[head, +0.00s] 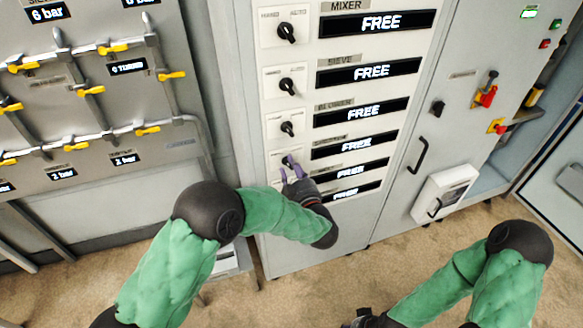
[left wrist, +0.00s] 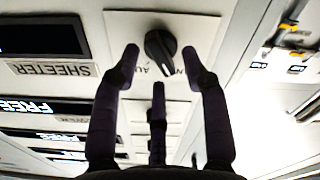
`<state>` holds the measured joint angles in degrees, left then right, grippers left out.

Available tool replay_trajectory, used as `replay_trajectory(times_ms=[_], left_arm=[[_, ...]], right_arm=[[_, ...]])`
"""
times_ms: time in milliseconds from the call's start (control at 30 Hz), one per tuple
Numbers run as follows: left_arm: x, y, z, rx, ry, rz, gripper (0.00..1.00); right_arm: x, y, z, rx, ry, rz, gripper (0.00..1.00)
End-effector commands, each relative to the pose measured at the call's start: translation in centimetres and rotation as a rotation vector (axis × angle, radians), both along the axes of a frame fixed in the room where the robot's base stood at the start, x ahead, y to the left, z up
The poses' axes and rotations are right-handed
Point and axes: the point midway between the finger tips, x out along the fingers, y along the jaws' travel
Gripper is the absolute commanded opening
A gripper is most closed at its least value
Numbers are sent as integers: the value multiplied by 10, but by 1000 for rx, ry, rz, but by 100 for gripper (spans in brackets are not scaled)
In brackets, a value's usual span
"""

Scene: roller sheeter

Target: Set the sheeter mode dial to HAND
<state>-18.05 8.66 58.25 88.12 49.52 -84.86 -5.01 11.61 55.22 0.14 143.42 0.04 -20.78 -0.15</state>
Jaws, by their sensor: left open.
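The sheeter mode dial (left wrist: 161,52) is a black knob on a white plate, shown upside down in the left wrist view beside the SHEETER label (left wrist: 50,68). Its grip bar is slanted. The lettering beside it is partly covered. My left gripper (left wrist: 160,62) is open, with fingers on both sides of the knob and a third finger in front; I cannot tell if they touch it. In the head view my left gripper (head: 294,178) is at the lower part of the dial column and hides the lower dials. My right gripper (head: 365,319) is partly cut off at the bottom edge.
Similar dials for mixer (head: 286,32), sieve (head: 287,84) and blower (head: 287,128) sit above, beside displays reading FREE. Yellow-handled valves (head: 90,91) are at left. A cabinet with a black handle (head: 419,155) and red switches (head: 486,97) is at right.

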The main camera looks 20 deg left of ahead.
Motion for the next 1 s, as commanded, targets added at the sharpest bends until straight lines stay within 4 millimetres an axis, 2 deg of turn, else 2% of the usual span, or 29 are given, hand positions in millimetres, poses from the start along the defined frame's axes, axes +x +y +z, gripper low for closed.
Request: replay_trajectory(times_ms=[533,700,1000], left_arm=[[-79,-55,0,1,0,-4,45],[-91,-62,0,0,0,-2,45],[-94,-64,0,1,1,-1,45]], right_arm=[[0,0,0,0,0,0,45],[0,0,0,0,0,0,45],[0,0,0,0,0,0,45]])
